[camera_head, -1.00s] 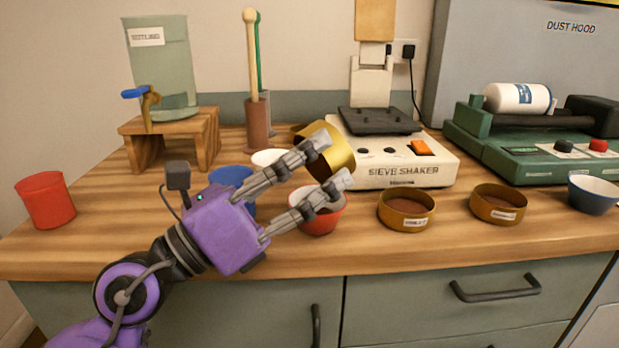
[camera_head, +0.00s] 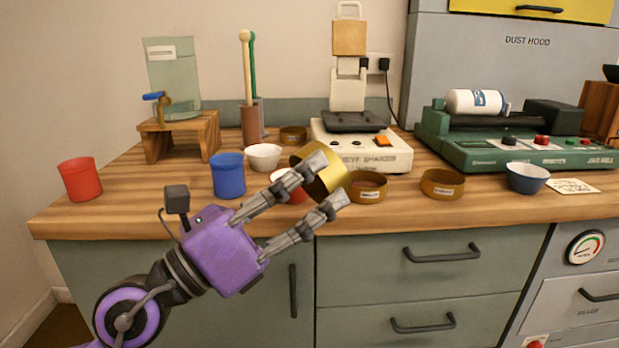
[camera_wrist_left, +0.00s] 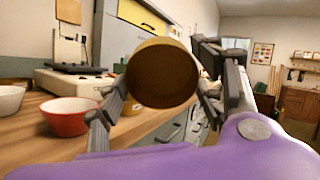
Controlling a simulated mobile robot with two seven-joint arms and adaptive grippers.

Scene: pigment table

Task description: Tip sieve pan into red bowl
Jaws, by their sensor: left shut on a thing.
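My left gripper (camera_head: 328,182) is shut on a brass sieve pan (camera_head: 318,168) and holds it tilted, above the front part of the bench. The wrist view looks toward the pan's round brown face (camera_wrist_left: 162,75) between the fingers; I cannot tell whether it holds powder. The red bowl (camera_head: 291,193) stands on the bench, partly hidden by the upper finger and the pan in the head view. In the left wrist view the red bowl (camera_wrist_left: 68,122) stands upright to the left of the pan, apart from it. My right gripper is out of view.
The blue cup (camera_head: 228,178) and white bowl (camera_head: 264,158) stand left of the red bowl. Two labelled brass pans (camera_head: 367,190) (camera_head: 441,188) stand to the right. The sieve shaker (camera_head: 362,152) is behind. The red cup (camera_head: 80,180) is far left, with clear bench beside it.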

